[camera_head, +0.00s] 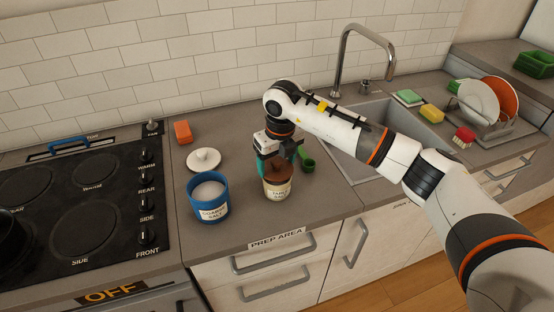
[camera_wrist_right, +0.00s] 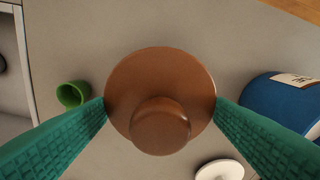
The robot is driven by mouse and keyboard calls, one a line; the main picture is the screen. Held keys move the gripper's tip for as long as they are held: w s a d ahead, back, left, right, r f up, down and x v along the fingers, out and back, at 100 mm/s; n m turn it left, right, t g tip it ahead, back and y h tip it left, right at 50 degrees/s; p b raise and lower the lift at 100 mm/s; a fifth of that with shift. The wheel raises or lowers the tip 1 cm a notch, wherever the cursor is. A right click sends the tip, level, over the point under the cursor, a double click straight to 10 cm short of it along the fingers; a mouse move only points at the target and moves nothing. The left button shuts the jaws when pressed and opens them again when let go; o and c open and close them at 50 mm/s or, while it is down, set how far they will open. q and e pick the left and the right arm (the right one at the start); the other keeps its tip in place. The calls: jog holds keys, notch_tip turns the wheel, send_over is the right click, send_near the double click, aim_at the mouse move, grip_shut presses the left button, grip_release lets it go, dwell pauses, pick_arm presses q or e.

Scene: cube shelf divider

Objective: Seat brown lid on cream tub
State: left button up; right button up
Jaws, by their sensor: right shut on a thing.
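The brown lid (camera_head: 278,174) is round with a knob. My right gripper (camera_head: 280,164) is shut on it, with a green finger at either side of its rim in the right wrist view, where the lid (camera_wrist_right: 160,85) fills the space between the fingers. The cream tub (camera_head: 277,191) stands upright on the counter, right under the lid in the head view. I cannot tell whether the lid touches the tub's rim or hangs just above it. In the wrist view the lid hides the tub. My left gripper is not in view.
A blue tub (camera_head: 209,198) labelled as salt stands left of the cream tub, with a white lid (camera_head: 204,160) behind it. A green cup (camera_head: 307,163) is close on the right. An orange block (camera_head: 183,131) lies further back. The sink (camera_head: 375,130) is to the right.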

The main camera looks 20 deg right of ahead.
aim_at(278, 160)
jog(key=shift+f+b, duration=0.85)
jog(key=shift+f, duration=0.2)
dwell(0.7)
jog(key=o, duration=0.9)
jog(key=shift+c, duration=0.2)
jog(key=shift+o, duration=0.6)
jog(key=shift+o, duration=1.4)
jog(key=shift+r, duration=0.1)
jog(key=shift+s+d+r+p, duration=0.15)
jog(key=shift+r+p, duration=0.65)
jog(key=shift+r, duration=0.5)
jog(key=shift+s+a+r+p, duration=0.1)
jog(key=shift+s+r+p, duration=0.1)
jog(key=shift+r+p, duration=0.85)
jog(key=shift+s+d+r+p, duration=0.15)
jog(key=shift+r+p, duration=0.35)
jog(key=shift+r, duration=1.1)
jog(key=shift+a, duration=0.1)
